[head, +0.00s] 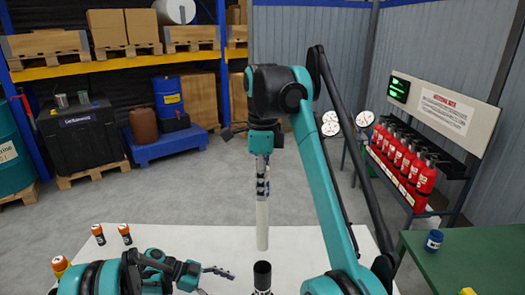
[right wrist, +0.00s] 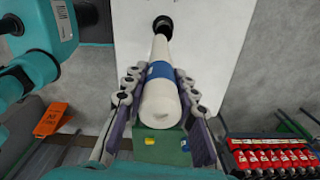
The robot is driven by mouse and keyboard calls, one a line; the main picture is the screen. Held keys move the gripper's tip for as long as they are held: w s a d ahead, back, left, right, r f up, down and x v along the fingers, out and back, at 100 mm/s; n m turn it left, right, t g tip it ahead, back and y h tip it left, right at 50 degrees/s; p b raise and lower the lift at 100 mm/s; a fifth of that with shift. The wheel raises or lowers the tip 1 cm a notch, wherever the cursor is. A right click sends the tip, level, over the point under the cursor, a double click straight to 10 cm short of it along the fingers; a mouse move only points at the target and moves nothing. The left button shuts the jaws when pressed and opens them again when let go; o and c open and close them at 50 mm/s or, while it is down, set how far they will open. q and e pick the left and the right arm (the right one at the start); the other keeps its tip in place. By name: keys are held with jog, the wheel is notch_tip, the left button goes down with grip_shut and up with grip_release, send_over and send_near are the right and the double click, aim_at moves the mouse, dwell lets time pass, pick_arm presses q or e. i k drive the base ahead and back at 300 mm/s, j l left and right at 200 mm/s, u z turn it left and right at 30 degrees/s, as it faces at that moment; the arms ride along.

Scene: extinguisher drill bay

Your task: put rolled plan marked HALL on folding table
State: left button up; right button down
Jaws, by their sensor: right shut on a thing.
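A white rolled plan (head: 262,222) hangs upright below my right gripper (head: 262,170). The right wrist view shows the roll (right wrist: 160,105) with a blue band, between the finger pads of the right gripper (right wrist: 160,100), which is shut on it. No HALL mark is readable. The roll's lower end is above a black open-topped tube (head: 262,270) at the white tabletop (head: 310,245), with a small gap in the head view. My left gripper (head: 215,272) is low over the white tabletop; its finger opening is unclear. I cannot tell whether the white or green table (head: 480,255) is the folding one.
A blue jar (head: 433,240) stands on the green table. Red extinguishers (head: 405,160) line a rack at right. A black case (head: 82,140) and blue drum (head: 168,95) stand behind. Grey floor lies between.

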aim_at(301, 268)
jog(key=k, duration=0.95)
